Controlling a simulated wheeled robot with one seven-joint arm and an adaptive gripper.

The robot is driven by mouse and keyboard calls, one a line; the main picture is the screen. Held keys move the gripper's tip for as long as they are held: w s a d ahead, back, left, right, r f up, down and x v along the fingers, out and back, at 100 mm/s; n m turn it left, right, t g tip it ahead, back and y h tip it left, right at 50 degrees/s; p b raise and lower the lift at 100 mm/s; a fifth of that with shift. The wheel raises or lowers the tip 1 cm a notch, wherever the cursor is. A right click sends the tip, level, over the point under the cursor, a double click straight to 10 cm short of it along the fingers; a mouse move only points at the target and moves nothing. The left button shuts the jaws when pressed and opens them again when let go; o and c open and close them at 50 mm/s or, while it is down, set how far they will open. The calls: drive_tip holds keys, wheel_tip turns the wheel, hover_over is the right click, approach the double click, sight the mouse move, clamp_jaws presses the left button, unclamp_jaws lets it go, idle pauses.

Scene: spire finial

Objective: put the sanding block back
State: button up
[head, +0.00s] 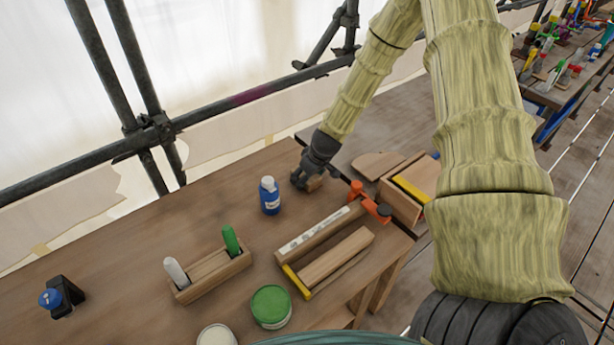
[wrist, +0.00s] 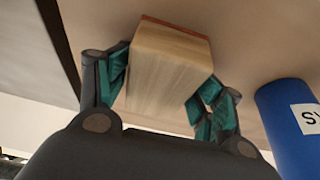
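The sanding block is a pale wooden block with a thin reddish layer on its far face. In the wrist view the sanding block (wrist: 168,72) sits between the teal finger pads of my gripper (wrist: 165,95), with a pad against each side. In the head view my gripper (head: 308,180) is low over the back of the workbench, right of a blue bottle, and the sanding block (head: 314,184) shows partly below the dark fingers. Whether the block touches the bench is unclear.
The blue bottle (head: 269,196) stands close by and shows in the wrist view (wrist: 292,125). A labelled wooden tray (head: 318,231), orange clamp (head: 370,203), yellow-edged box (head: 405,190), marker holder (head: 212,274) and green tin (head: 270,307) are on the bench (head: 130,250). Scaffold poles stand behind.

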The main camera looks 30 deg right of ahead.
drive_tip(key=shift+f, duration=0.2)
drive_tip(key=shift+r, duration=0.15)
drive_tip(key=shift+d+r+p, duration=0.1)
drive_tip(key=shift+r+p, duration=0.3)
drive_tip(key=shift+b+v, duration=1.35)
drive_tip(key=shift+v, duration=1.2)
drive_tip(key=shift+b+v, duration=0.35)
drive_tip(key=shift+v, duration=2.5)
